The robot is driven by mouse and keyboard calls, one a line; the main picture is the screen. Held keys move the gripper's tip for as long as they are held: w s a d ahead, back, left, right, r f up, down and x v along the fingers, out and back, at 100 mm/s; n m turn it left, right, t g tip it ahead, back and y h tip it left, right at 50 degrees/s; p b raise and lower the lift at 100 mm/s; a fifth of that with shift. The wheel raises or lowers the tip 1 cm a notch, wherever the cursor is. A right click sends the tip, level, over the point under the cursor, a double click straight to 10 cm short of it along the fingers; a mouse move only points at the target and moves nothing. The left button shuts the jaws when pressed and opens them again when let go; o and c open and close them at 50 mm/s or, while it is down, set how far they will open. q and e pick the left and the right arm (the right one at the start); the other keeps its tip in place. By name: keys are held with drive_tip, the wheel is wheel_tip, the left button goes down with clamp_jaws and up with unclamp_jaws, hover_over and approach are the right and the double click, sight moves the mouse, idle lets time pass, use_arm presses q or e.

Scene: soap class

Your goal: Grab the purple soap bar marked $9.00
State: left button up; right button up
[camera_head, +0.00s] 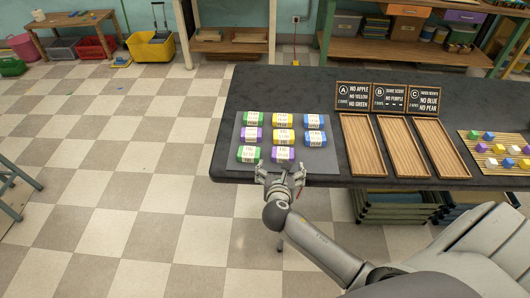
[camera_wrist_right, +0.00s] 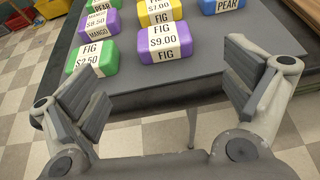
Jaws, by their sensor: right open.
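The purple soap bar (camera_head: 283,154) labelled FIG $9.00 lies in the front row on the grey mat (camera_head: 318,160). It also shows in the right wrist view (camera_wrist_right: 118,46), at the top middle with its label readable. My right gripper (camera_head: 281,170) is open and empty at the table's front edge, just in front of this bar and apart from it. In the right wrist view its two fingers (camera_wrist_right: 170,85) are spread wide, with the bar ahead of the gap between them. My left gripper is not in view.
A green FIG bar (camera_wrist_right: 96,57) lies just left of the purple bar. A yellow bar (camera_head: 284,135) lies behind it, with several other bars around. Bare mat is on its right. Three wooden trays (camera_head: 362,148) with black signs (camera_head: 390,98) stand further right.

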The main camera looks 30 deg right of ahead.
sight(283, 153)
drive_tip(key=x, duration=0.4)
drive_tip(key=shift+w+d, duration=0.1)
drive_tip(key=shift+d, duration=0.4)
drive_tip(key=shift+w+d+f, duration=0.1)
drive_tip(key=shift+w+f, duration=0.1)
drive_tip(key=shift+w, duration=0.05)
drive_tip(key=shift+w+d+f, duration=0.1)
drive_tip(key=shift+w+d, duration=0.1)
drive_tip(key=shift+w, duration=0.2)
drive_tip(key=x, duration=0.3)
drive_tip(key=shift+f, duration=0.1)
drive_tip(key=shift+w+d+f+b, duration=0.2)
drive_tip(key=shift+w+d+b, duration=0.15)
drive_tip(key=shift+w, duration=0.2)
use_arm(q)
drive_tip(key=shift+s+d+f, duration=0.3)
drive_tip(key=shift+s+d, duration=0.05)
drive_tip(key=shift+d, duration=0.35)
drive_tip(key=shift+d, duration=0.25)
use_arm(e)
drive_tip(key=c, duration=1.2)
